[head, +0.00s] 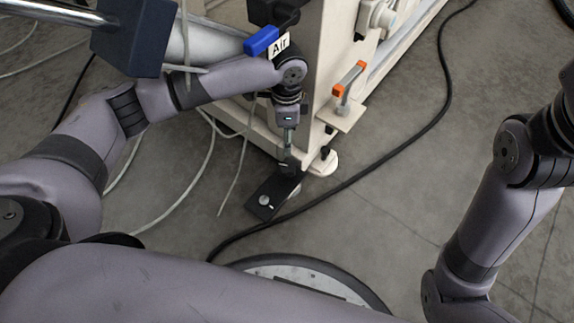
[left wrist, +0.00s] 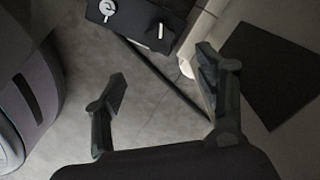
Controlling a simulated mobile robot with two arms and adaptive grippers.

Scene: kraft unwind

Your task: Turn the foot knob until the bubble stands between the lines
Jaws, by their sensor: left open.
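A flat black plate (head: 268,201) lies on the floor by the machine's near corner. A round silver knob (head: 264,200) sits on it. In the left wrist view the plate (left wrist: 130,17) is at the top, with the silver knob (left wrist: 107,8) and a small pale upright piece (left wrist: 160,31). I cannot make out a bubble or lines. My left gripper (head: 288,168) points down over the plate's far end, beside the machine. In the left wrist view its fingers (left wrist: 162,92) are spread with nothing between them. My right gripper is out of view.
The cream machine (head: 325,75) stands behind and right of the left gripper, with a pale foot (head: 324,163) and an orange-tipped handle (head: 349,78). A black cable (head: 370,172) crosses the floor. Pale hoses (head: 185,195) lie left. Open floor (head: 430,190) is at right.

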